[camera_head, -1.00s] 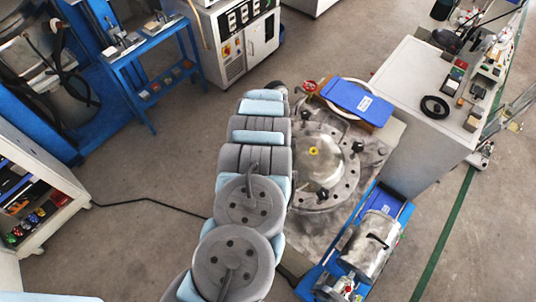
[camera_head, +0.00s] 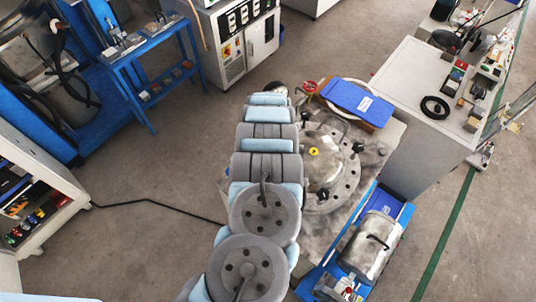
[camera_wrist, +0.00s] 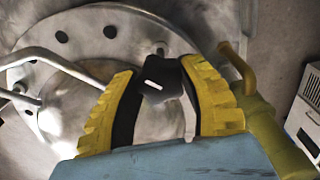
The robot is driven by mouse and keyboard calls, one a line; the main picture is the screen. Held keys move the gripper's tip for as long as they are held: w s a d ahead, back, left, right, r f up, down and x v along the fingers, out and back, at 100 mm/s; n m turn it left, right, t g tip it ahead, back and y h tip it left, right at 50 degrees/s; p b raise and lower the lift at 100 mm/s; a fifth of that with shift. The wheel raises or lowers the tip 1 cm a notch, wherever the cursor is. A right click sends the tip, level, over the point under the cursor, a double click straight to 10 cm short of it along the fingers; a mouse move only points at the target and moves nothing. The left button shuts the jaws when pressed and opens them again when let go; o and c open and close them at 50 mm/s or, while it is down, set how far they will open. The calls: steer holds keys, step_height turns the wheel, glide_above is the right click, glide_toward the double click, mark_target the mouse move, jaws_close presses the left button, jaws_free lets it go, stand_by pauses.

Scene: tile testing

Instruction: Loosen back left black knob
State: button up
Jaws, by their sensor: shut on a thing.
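In the wrist view, my gripper (camera_wrist: 157,72) has two yellow fingers with black inner pads, closed on a small black knob (camera_wrist: 164,80) with a white mark. The knob sits over the rim of the round metal vessel. In the head view, the silver lid (camera_head: 321,172) with a yellow spot stands right of my arm. Other black knobs show at its rim, one at the back (camera_head: 331,118) and one at the right (camera_head: 357,147). My arm hides the lid's left side, my gripper and the held knob there.
A blue board (camera_head: 358,100) lies behind the lid. A blue tray with a metal cylinder (camera_head: 371,245) stands at front right. A white cabinet (camera_head: 425,115) is farther right. In the wrist view, a bent metal rod (camera_wrist: 55,62) crosses at left and a yellow handle (camera_wrist: 240,68) stands close to the right finger.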

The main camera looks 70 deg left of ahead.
steer(key=o, duration=1.2)
steer(key=shift+o, duration=0.2)
steer(key=shift+r, duration=0.15)
step_height(320, 180, up, 12)
stand_by(0.4)
